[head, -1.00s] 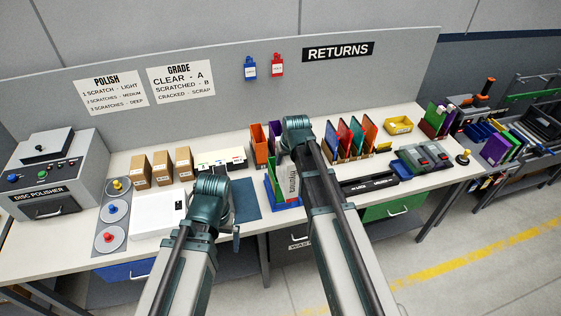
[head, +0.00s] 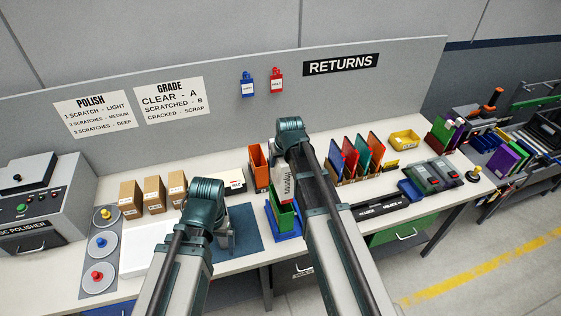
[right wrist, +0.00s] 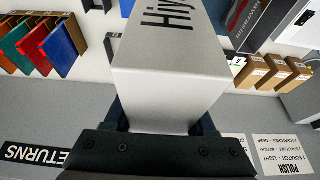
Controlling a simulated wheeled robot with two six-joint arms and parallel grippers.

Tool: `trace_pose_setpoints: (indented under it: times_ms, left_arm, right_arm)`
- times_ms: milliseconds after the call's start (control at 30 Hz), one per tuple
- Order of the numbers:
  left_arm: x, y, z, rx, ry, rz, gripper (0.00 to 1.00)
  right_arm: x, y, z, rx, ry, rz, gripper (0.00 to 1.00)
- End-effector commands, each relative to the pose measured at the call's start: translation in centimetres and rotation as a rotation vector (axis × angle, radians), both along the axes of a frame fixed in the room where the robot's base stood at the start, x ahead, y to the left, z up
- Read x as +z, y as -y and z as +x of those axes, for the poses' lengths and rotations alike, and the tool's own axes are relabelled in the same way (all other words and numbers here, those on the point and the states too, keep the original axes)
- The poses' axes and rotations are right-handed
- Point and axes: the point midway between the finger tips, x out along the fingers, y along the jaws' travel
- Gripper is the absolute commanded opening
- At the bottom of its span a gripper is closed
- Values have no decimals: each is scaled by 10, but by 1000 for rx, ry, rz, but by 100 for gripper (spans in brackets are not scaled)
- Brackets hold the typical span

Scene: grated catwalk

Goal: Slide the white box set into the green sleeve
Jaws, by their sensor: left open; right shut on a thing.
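The white box set (head: 284,181), with dark lettering on its side, is held in my right gripper, whose jaws are hidden behind the arm in the head view. It fills the middle of the right wrist view (right wrist: 170,75), between the fingers (right wrist: 162,128). The green sleeve (head: 282,216) stands in a blue holder (head: 290,236) on the bench, just below the box set. A gap between box and sleeve is hard to judge. My left gripper (head: 224,244) is open and empty over the dark blue mat (head: 245,232), left of the sleeve; its fingertips are partly hidden.
Orange cases (head: 258,166) stand behind the sleeve, and a rack of coloured cases (head: 362,160) is to its right. Cartons (head: 153,194) and a white case (head: 143,248) are at left. A yellow bin (head: 404,140) sits farther right.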

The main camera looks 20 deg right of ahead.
Motion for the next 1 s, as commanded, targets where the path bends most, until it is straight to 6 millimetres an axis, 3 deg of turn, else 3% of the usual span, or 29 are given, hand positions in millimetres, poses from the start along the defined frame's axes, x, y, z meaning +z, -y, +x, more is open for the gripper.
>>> trace_pose_setpoints:
  times_ms: [467, 1000]
  left_arm:
    - [-6, 0, 0, -3, 0, 0, 100]
    - [-48, 0, 0, -22, 0, 1, 100]
  right_arm:
    - [-6, 0, 0, 0, 0, 0, 0]
    - [-48, 0, 0, 0, 0, 0, 0]
